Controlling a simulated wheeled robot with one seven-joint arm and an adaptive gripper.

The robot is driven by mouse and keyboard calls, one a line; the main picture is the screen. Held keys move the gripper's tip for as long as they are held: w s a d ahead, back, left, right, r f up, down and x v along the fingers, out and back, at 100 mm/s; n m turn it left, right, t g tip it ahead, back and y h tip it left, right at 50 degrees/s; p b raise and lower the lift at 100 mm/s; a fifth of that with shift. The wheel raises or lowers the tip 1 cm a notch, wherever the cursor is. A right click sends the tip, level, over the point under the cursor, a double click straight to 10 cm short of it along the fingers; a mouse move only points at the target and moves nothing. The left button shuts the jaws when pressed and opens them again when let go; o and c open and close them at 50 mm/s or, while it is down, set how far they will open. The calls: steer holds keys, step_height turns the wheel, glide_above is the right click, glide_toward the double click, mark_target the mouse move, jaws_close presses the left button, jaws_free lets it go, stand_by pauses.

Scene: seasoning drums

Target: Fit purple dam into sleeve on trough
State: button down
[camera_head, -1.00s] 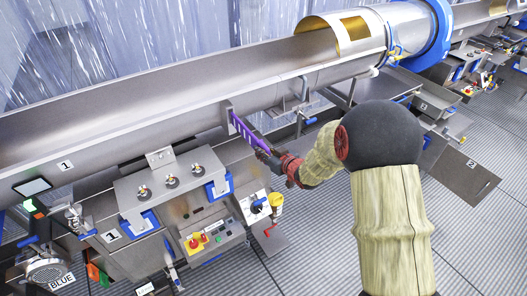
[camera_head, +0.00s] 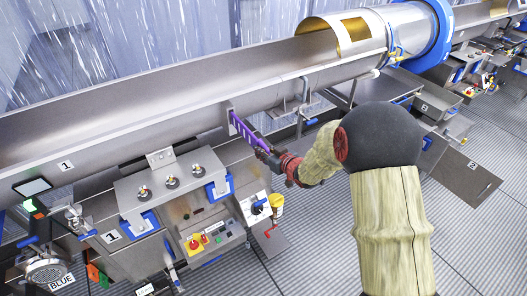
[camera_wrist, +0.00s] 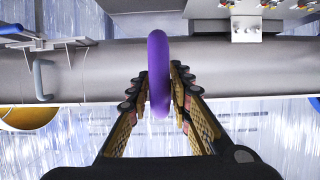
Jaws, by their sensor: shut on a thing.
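In the wrist view the purple dam (camera_wrist: 159,72) stands between the two fingers of my gripper (camera_wrist: 160,92). The long grey trough (camera_head: 150,105) runs diagonally across the head view, and its wall (camera_wrist: 235,72) shows behind the dam in the wrist view. A small metal sleeve (camera_head: 229,116) sits on the trough side at the dam's far end. I cannot tell whether the dam's tip is inside it.
A control station (camera_head: 180,190) with knobs and blue clamps stands below the trough, left of my gripper. A pipe bracket (camera_head: 304,92) hangs on the trough to the right. Ribbed floor (camera_head: 330,225) is open at the lower right.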

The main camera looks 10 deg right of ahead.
steer(key=shift+s+r, duration=0.1)
steer(key=shift+s+d, duration=0.1)
steer(key=shift+s, duration=0.1)
steer(key=shift+r+b, duration=0.1)
steer(key=shift+b, duration=0.25)
stand_by(1.6)
